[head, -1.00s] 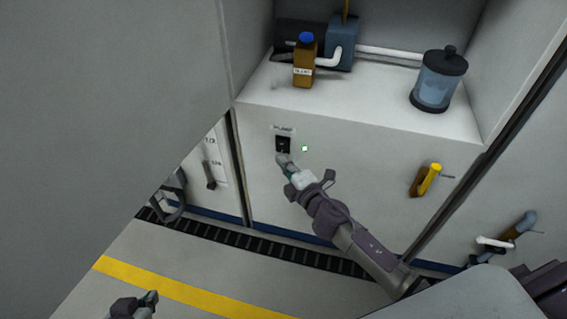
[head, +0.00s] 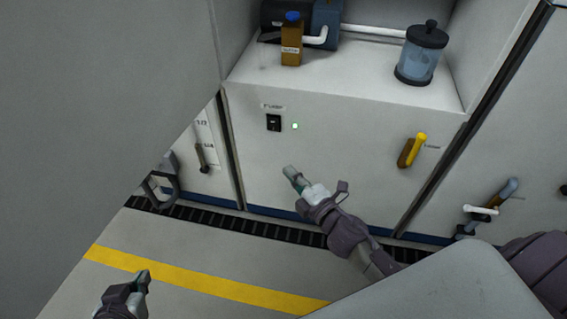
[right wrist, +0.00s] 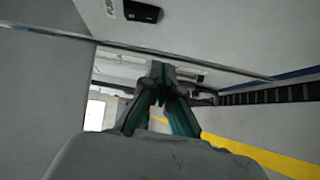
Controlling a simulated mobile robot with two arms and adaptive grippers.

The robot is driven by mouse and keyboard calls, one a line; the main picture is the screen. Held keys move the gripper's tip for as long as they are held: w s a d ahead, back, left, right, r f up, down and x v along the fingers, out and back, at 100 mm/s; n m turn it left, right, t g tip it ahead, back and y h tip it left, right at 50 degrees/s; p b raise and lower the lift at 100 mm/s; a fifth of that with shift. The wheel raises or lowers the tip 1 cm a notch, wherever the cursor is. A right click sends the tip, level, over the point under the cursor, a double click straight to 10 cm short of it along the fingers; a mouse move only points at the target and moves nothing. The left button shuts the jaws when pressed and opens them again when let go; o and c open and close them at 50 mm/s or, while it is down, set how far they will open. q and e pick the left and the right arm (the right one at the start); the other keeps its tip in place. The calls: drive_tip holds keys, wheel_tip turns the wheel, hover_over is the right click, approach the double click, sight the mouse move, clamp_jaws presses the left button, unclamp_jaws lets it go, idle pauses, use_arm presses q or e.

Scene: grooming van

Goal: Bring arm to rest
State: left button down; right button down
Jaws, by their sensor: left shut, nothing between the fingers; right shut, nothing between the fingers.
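My right gripper (head: 290,173) is shut and empty in the head view. It is in front of the white cabinet panel, below and apart from the black switch (head: 273,123) with its small label. The right wrist view shows its fingers (right wrist: 165,72) closed together, with the black switch (right wrist: 142,11) at the top, clear of them. My left gripper (head: 143,277) is shut and empty at the lower left of the head view, over the floor.
A lit green light (head: 295,126) sits beside the switch. A yellow handle (head: 412,150) sticks out at the panel's right. A brown bottle (head: 291,45) and a blue jar (head: 421,53) stand on the shelf above. A grey wall (head: 100,100) fills the left. The floor by the yellow stripe (head: 200,282) is clear.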

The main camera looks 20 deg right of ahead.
use_arm(q)
drive_tip(key=shift+w+d+r, duration=0.1)
drive_tip(key=shift+w+r, duration=0.15)
drive_tip(key=shift+w, duration=0.05)
use_arm(e)
drive_tip(key=shift+s+d, duration=0.1)
drive_tip(key=shift+s, duration=0.35)
use_arm(q)
drive_tip(key=shift+s+f, duration=0.1)
